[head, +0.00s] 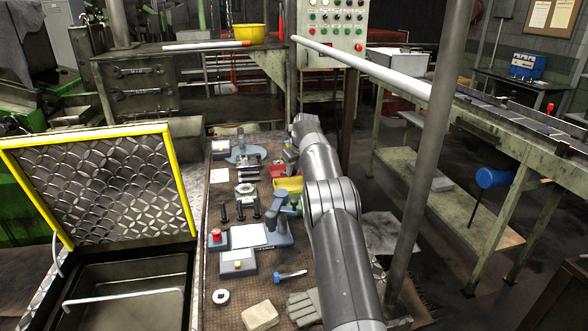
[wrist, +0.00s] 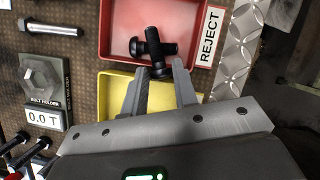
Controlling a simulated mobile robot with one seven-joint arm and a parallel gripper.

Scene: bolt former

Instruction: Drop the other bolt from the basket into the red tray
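In the wrist view, the red tray (wrist: 113,42) with a REJECT label holds two black bolts (wrist: 153,48) that lie crossed. The yellow tray (wrist: 110,92) sits beside it, nearer my gripper, and no bolt shows in its visible part. My gripper (wrist: 160,70) is open, its two fingers apart over the trays' shared edge. The fingertips are close to the bolts, with no bolt clearly held between them. In the head view, the yellow tray (head: 286,184) shows beside my arm, and part of the red tray (head: 277,171) shows behind it. My arm hides my fingers there.
A bolt holder (wrist: 42,85) with a display and a loose silver bolt (wrist: 52,29) lie left of the trays. Black bolts (head: 240,213) stand in a row on the bench. A metal pole (head: 424,150) stands right of my arm.

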